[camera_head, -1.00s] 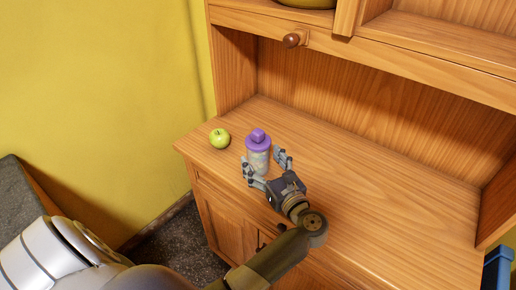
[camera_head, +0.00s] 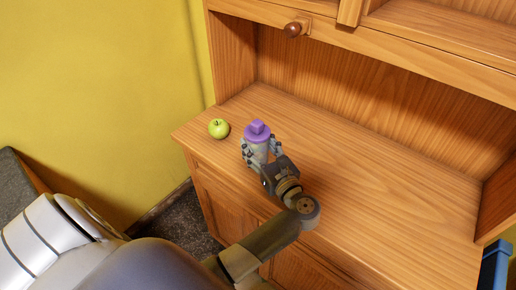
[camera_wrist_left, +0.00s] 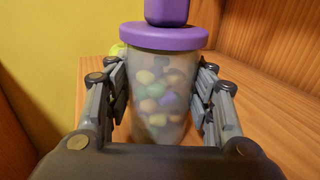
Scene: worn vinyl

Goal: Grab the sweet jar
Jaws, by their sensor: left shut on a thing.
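The sweet jar (camera_head: 257,134) is a clear jar with a purple lid and a purple knob, standing on the wooden cabinet counter. In the left wrist view the jar (camera_wrist_left: 160,92) fills the middle, with several coloured sweets showing through its wall. My left gripper (camera_head: 261,153) is shut on the jar, with one finger on each side of its body. The fingers (camera_wrist_left: 163,110) flank the jar below the lid in the left wrist view. The jar looks upright; its base is hidden by the gripper. My right gripper is not in view.
A green apple (camera_head: 218,128) sits on the counter to the left of the jar, near the left edge. The counter (camera_head: 370,200) is clear to the right. An upper shelf with a round wooden knob (camera_head: 292,29) overhangs the back.

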